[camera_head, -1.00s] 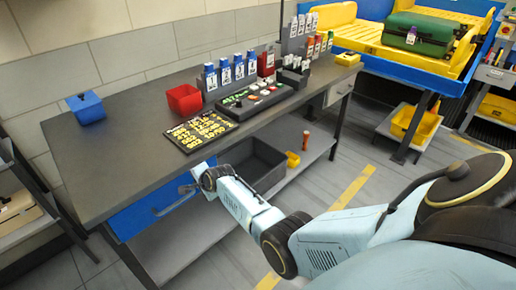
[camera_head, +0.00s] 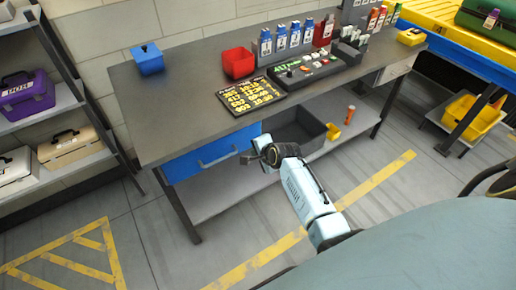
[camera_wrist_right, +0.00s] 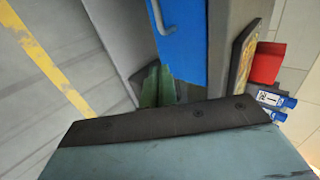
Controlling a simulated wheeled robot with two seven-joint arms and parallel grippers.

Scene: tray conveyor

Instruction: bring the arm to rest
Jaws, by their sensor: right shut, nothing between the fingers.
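My right arm (camera_head: 305,197) comes in from the lower right in the head view. Its gripper (camera_head: 247,159) is shut and empty, and appears in front of the right end of the desk's blue drawer (camera_head: 215,148). In the right wrist view the dark edge and pale blue-green body of my arm fill the bottom, and the blue drawer (camera_wrist_right: 181,45) with its handle shows above. My left gripper is not in view.
The desk (camera_head: 190,100) carries a blue box (camera_head: 149,62), a red bin (camera_head: 239,63), a number board (camera_head: 250,96) and several bottles. A dark crate (camera_head: 292,132) stands on its lower shelf. A shelf rack (camera_head: 68,98) stands left. Floor in front is clear.

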